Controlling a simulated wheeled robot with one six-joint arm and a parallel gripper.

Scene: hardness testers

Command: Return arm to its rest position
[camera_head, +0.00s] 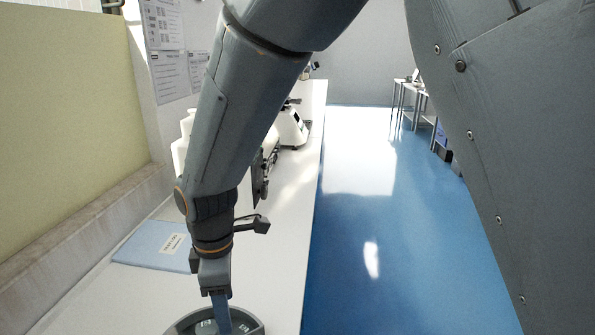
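My arm (230,115) reaches down from the top of the picture over the white bench. My gripper (221,308) is low at the bottom of the picture and points downward. A blue-grey narrow piece extends below its wrist, and I cannot tell whether it is a finger or something held. Its lower end overlaps a dark grey round holder (181,328) with light labels, cut off by the bottom edge. I cannot tell whether they touch. The gap between the fingers is not visible.
A blue booklet (150,246) lies on the white bench (285,215) left of my gripper. White and black instruments (292,127) stand farther along the bench, partly behind my arm. A wall stands at left. Blue floor (375,285) is clear at right, with tables (408,95) farther back.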

